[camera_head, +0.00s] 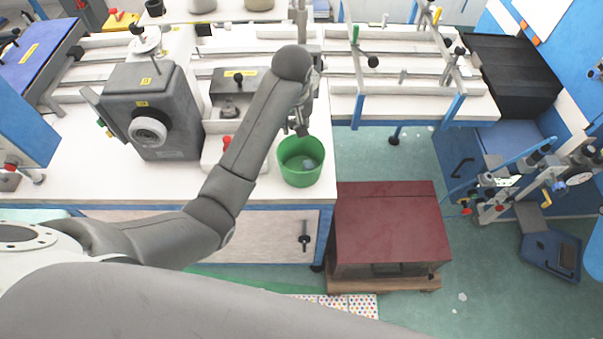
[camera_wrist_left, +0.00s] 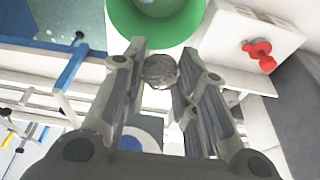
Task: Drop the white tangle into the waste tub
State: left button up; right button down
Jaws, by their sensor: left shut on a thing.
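My left gripper (camera_head: 299,129) is just behind the green waste tub (camera_head: 300,178) in the head view, near its far rim. In the left wrist view my left gripper (camera_wrist_left: 160,72) is shut on the white tangle (camera_wrist_left: 160,69), a small round greyish-white wad between the fingertips. The tub (camera_wrist_left: 158,30) shows beyond the fingertips at the top of that view, apart from the tangle. In the head view the tub is upright near the right edge of the white table, with something pale inside. The tangle cannot be made out there. My right gripper is out of view.
A grey machine (camera_head: 152,110) stands on the white table (camera_head: 60,175) left of the tub. A dark red box (camera_head: 392,222) stands on the floor at the right.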

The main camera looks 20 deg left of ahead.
pick_arm(q)
jog(key=shift+w+r, duration=0.2)
jog(key=shift+r, duration=0.1)
jog(key=shift+a+f, duration=0.15)
jog(key=shift+f, duration=0.1)
jog(key=x, duration=0.3)
jog(key=shift+s+f, duration=0.3)
jog(key=shift+f, duration=1.05)
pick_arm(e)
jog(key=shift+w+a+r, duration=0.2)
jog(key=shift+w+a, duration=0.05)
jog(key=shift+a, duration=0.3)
pick_arm(q)
jog(key=o, duration=0.8)
jog(key=shift+c, duration=0.2)
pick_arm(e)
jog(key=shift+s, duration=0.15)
